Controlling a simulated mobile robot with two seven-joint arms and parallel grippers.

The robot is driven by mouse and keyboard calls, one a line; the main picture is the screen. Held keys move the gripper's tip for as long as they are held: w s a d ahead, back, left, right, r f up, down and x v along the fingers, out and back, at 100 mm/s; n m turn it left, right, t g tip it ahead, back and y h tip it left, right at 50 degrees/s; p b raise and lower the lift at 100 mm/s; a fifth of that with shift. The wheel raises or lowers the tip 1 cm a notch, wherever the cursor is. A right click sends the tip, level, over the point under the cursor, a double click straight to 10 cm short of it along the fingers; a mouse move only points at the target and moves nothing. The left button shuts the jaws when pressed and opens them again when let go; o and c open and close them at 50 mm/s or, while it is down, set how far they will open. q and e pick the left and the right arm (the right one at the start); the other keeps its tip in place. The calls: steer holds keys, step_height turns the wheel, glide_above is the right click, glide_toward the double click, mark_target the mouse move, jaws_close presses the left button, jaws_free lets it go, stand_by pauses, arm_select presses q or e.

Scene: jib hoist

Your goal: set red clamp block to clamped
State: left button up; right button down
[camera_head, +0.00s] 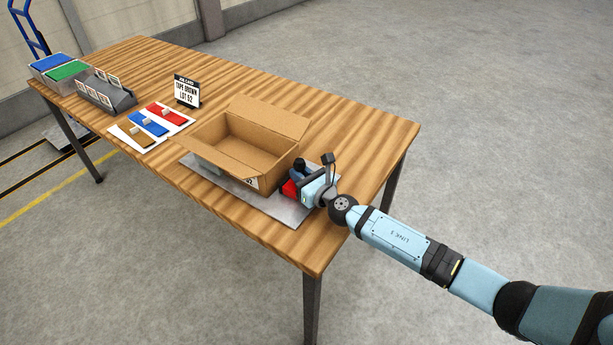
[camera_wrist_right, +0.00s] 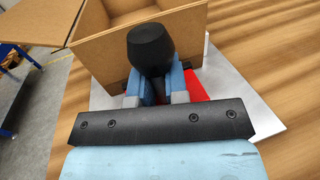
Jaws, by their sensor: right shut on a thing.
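The red clamp block (camera_head: 289,188) sits on a grey metal plate (camera_head: 293,212) at the near right end of the table, beside an open cardboard box. It also shows in the wrist view (camera_wrist_right: 197,86), partly hidden behind my fingers. Its handle has a black knob (camera_head: 299,164), which stands up in the wrist view (camera_wrist_right: 151,49). My right gripper (camera_head: 304,178) is at the block and shut on the handle below the knob; the fingers (camera_wrist_right: 155,92) stand on both sides of it. The contact itself is mostly hidden. My left gripper is not in view.
The cardboard box (camera_head: 222,150) has its flaps spread and stands close beside the clamp. Farther left are a card with brown, blue and red pieces (camera_head: 149,124), a sign (camera_head: 187,91), a grey rack (camera_head: 104,95) and bins (camera_head: 62,70). The table's right end is clear.

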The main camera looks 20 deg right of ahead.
steer(key=shift+w+a+r, duration=0.25)
steer(key=shift+w+a, duration=0.5)
steer(key=shift+w, duration=0.25)
steer(key=shift+r, duration=0.1)
steer(key=c, duration=1.2)
jaws_free()
steer(key=shift+o, duration=0.2)
steer(key=shift+s, duration=0.1)
steer(key=shift+s+d, duration=0.1)
steer(key=shift+s, duration=0.1)
steer(key=v, duration=1.2)
steer(key=shift+s, duration=0.15)
steer(key=shift+s+d, duration=0.25)
steer(key=shift+s, duration=0.2)
